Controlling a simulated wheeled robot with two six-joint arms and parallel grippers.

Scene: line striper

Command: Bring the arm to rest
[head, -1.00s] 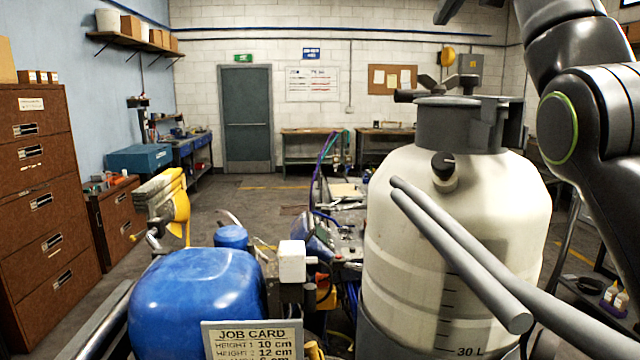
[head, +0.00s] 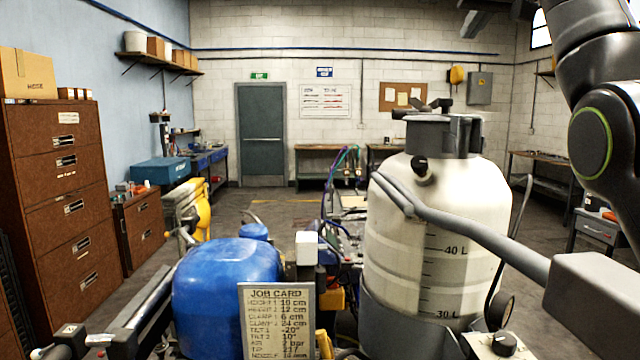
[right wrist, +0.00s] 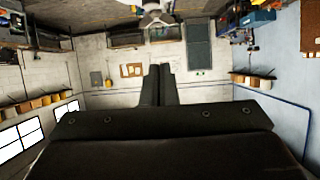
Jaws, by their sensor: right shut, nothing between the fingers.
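My right arm (head: 598,140) comes in at the upper right of the head view, raised beside the line striper and apart from it. A dark part at the top edge looks like my right gripper (head: 474,24), mostly cut off. In the right wrist view its two dark fingers (right wrist: 158,84) lie together, shut and empty, against the far wall. The line striper has a translucent paint tank (head: 400,255), a blue rounded cover (head: 225,290) and a grey handlebar (head: 470,228). My left gripper is out of view.
A job card (head: 277,320) stands at the front of the machine. Brown drawer cabinets (head: 35,200) stand at the left. A grey door (head: 261,135) and benches line the back wall. Open floor lies between. A small drawer unit (head: 597,235) stands at the right.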

